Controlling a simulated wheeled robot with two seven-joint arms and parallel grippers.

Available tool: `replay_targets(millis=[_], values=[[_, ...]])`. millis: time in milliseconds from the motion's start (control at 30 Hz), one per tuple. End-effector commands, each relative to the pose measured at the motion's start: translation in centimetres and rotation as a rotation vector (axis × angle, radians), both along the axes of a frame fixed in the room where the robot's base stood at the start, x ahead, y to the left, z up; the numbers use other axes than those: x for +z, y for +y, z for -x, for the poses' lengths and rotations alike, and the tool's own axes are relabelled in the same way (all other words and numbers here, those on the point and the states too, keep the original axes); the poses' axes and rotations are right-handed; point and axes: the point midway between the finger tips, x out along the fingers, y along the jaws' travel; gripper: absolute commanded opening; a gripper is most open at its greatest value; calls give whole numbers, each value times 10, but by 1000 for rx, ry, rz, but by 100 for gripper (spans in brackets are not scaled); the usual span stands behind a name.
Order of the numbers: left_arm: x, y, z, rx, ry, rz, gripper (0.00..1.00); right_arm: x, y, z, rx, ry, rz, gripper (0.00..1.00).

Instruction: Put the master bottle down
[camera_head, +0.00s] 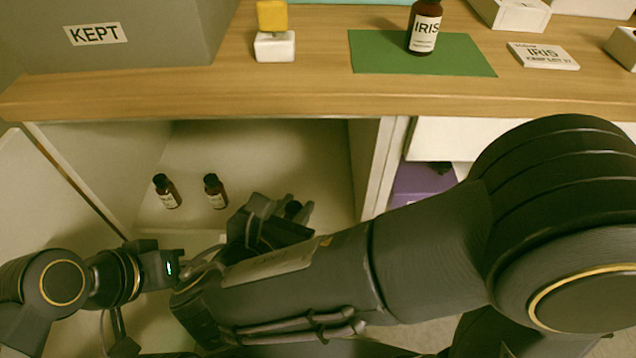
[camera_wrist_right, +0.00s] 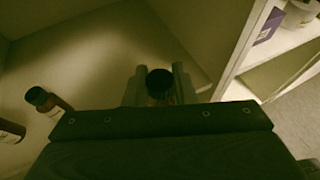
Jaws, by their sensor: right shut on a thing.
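My right gripper (camera_head: 283,209) is inside the open cupboard below the counter, shut on a dark-capped bottle (camera_head: 292,208). In the right wrist view the bottle's black cap (camera_wrist_right: 160,82) shows between the two fingers; its lower part is mostly hidden, so I cannot tell whether it touches the cupboard floor. Another dark bottle labelled IRIS (camera_head: 425,27) stands upright on the green mat (camera_head: 375,52) on the counter. My left gripper (camera_head: 172,267) is low at the left, partly behind my right arm, and its fingers cannot be made out.
Two small brown bottles stand in the cupboard (camera_head: 325,150), one at the left (camera_head: 166,191) and one nearer my gripper (camera_head: 215,191). A grey KEPT box (camera_head: 140,45), a yellow-topped white block (camera_head: 273,45) and an IRIS card (camera_head: 543,56) are on the counter. A divider (camera_head: 385,165) bounds the cupboard's right.

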Motion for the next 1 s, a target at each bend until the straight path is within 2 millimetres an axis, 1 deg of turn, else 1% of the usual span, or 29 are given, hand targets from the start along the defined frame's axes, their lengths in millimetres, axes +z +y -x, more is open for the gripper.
replay_targets(millis=[33, 200, 333, 567, 633, 700, 800, 867, 1000], values=[[-7, 0, 0, 0, 0, 0, 26, -4, -6, -13, -6, 0, -4, 0], [-18, 0, 0, 0, 0, 0, 26, -3, -23, -53, -6, 0, -2, 0], [-23, 0, 0, 0, 0, 0, 26, -2, -31, -73, -2, -1, -2, 0], [-26, 0, 0, 0, 0, 0, 26, -1, -36, -88, -1, 0, -2, 0], [-29, 0, 0, 0, 0, 0, 26, -2, -40, -96, -1, 0, -1, 0], [-42, 0, 0, 0, 0, 0, 26, -21, -38, -94, 2, 1, 3, 0], [-51, 0, 0, 0, 1, 0, 26, -35, -38, -93, 3, 1, 2, 0], [-52, 0, 0, 0, 1, 0, 26, -38, -38, -93, 3, 0, 1, 0], [-49, 0, 0, 0, 0, 0, 26, -35, -38, -93, 2, 0, 0, 0]])
